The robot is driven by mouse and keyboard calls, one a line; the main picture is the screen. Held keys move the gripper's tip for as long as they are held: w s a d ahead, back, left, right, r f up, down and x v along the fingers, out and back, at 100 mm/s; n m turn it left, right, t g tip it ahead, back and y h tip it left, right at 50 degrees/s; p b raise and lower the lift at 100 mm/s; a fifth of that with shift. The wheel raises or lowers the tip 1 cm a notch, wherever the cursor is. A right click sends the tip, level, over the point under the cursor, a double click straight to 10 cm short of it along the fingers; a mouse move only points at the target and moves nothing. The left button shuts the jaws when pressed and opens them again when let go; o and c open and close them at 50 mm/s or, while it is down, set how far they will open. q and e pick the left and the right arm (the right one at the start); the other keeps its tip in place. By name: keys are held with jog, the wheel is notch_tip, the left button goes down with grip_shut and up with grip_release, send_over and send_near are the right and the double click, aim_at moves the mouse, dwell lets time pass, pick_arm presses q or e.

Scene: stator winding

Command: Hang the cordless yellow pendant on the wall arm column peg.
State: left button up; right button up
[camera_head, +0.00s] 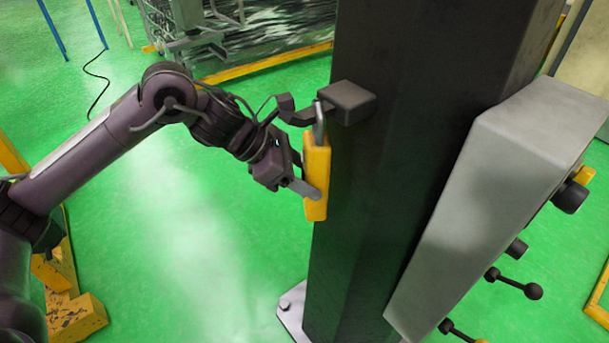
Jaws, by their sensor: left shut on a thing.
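The yellow pendant (317,180) is a slim upright box with a grey metal hook (319,122) on top and no cord showing. My left gripper (304,184) is shut on its body from the left. The dark column (375,210) stands just to the right of the pendant. A dark peg with an upturned tip (296,112) sticks out to the left from a block (347,101) on the column. The pendant's hook is at the peg, close to the block; I cannot tell whether it rests on the peg. My right gripper is not in view.
A grey cabinet (497,190) with black knobs and levers is on the column's right. The column's base plate (292,307) is on the green floor. A rack with a yellow bottom rail (262,64) stands behind. Open floor lies left of the column.

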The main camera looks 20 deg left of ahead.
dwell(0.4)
pick_arm(q)
jog(key=o, duration=1.4)
jog(key=shift+f, duration=0.15)
